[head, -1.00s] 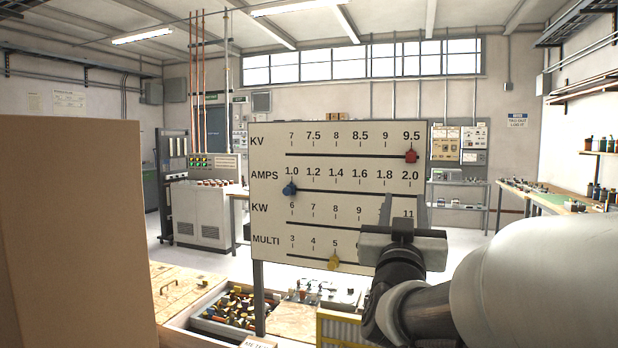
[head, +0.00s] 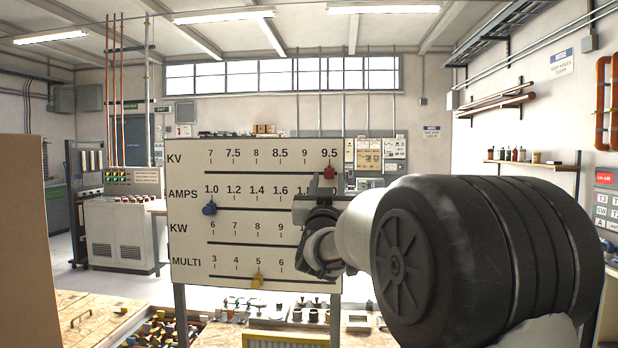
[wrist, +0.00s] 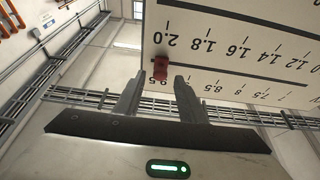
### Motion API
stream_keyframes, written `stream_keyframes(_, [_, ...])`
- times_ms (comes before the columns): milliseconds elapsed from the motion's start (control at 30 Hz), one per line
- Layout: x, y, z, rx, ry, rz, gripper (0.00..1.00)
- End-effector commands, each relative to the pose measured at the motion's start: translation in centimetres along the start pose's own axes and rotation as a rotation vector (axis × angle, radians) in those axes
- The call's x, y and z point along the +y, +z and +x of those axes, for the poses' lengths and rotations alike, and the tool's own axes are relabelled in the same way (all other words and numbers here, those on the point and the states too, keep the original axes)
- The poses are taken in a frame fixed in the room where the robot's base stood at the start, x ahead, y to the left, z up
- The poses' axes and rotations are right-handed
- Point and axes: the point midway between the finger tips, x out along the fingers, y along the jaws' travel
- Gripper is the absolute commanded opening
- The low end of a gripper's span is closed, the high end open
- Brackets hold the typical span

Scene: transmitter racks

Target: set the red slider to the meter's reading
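The red slider (head: 329,172) sits at the right end of the KV track, under 9.5, on the upright white board (head: 185,225). In the wrist view the red slider (wrist: 160,77) appears between the fingertips of my gripper (wrist: 158,86), with a gap showing on each side of the fingers' inner faces narrow to judge. My gripper (head: 322,188) is in front of the board's right part, just below the red slider in the head view. Its fingers are apart; contact with the slider cannot be told. I see no meter dial.
The blue slider (head: 209,208) is near 1.0 on AMPS, and the yellow slider (head: 258,280) near 5 on MULTI. My arm hides the right ends of the lower rows. A brown panel (head: 25,240) stands at left. Parts lie on the low bench (head: 85,312) below.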

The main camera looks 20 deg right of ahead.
Motion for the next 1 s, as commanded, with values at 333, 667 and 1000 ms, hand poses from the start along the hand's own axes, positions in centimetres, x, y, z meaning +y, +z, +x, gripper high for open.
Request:
stream_keyframes(333, [0.0, 0.0, 1.7, 0.000, 0.000, 0.000, 0.37])
stream_keyframes(667, [0.0, 0.0, 1.6, 0.000, 0.000, 0.000, 0.05])
stream_keyframes(1000, [-1.5, 0.1, 1.7, 0.001, -0.004, 0.001, 0.00])
